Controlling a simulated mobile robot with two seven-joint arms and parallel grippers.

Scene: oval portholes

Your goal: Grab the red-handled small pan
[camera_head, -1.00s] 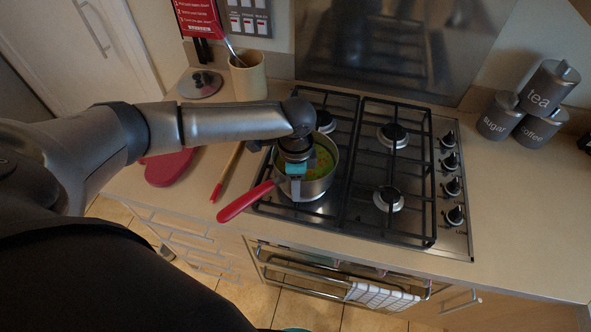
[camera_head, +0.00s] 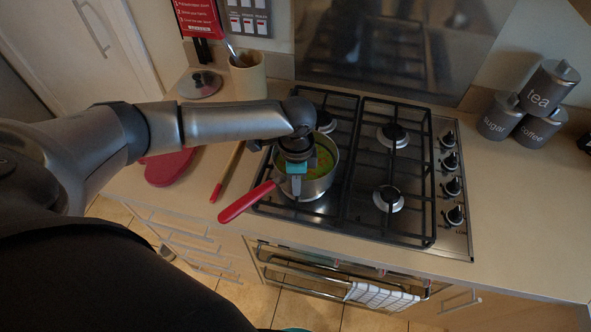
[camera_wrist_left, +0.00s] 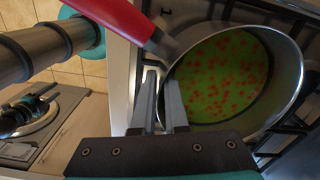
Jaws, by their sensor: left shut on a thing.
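The small pan (camera_head: 322,187) is steel with a red handle (camera_head: 247,202) and holds green food with orange bits. It sits on the front left burner of the hob, its handle pointing to the front left over the counter. It also shows in the left wrist view (camera_wrist_left: 289,85), with the red handle (camera_wrist_left: 118,15) at the top. My left gripper (camera_head: 296,188) comes from above and is shut on the pan's near rim, close to the handle's base. In the left wrist view its fingers (camera_wrist_left: 160,88) close at the rim beside the handle joint. My right gripper is out of view.
The black-grated gas hob (camera_head: 392,160) has other burners free. A wooden utensil with a red end (camera_head: 228,172), a red mitt-like item (camera_head: 168,167), a lid (camera_head: 199,84) and a utensil pot (camera_head: 248,76) lie left. Canisters (camera_head: 541,92) stand right.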

